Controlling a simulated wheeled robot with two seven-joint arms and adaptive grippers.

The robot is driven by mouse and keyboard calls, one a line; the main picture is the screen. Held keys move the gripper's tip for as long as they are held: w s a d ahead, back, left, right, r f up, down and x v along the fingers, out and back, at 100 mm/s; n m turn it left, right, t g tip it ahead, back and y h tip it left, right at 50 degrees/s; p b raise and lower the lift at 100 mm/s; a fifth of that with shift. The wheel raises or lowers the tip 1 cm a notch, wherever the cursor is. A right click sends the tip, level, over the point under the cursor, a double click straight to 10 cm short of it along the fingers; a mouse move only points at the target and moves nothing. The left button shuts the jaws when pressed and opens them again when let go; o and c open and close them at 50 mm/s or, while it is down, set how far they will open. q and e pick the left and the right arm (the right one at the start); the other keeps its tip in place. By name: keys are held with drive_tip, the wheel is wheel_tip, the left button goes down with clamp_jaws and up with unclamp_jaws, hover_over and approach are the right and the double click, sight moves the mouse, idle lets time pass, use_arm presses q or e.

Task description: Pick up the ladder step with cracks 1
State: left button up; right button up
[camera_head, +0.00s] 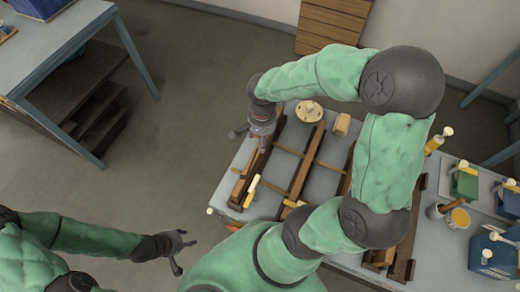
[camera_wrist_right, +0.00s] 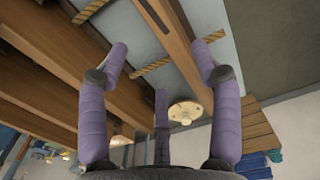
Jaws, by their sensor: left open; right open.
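Several long brown wooden pieces lie on a grey worktable, one of them a middle plank (camera_head: 306,165). In the right wrist view a slotted wooden plank (camera_wrist_right: 178,38) runs between my spread fingers, with ropes beside it. I cannot make out cracks, so I cannot tell which piece is the cracked ladder step. My right gripper (camera_head: 258,132) is open over the table's left edge, close to the wood; its purple fingers also show in the right wrist view (camera_wrist_right: 161,65). Whether they touch the plank is unclear. My left gripper (camera_head: 180,246) is open and empty over the floor.
A round pale disc (camera_head: 309,110) and a small wooden block (camera_head: 342,124) sit at the table's far end. A paint can (camera_head: 458,219) and coloured boxes stand at the right. A second table (camera_head: 60,45) is at upper left. The floor between is clear. My right arm hides part of the worktable.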

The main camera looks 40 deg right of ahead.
sight(260, 154)
drive_tip(key=f, duration=0.8)
drive_tip(key=shift+w+d+f, duration=0.1)
drive_tip(key=shift+w+d, duration=0.05)
drive_tip(key=shift+w, duration=0.2)
clamp_jaws()
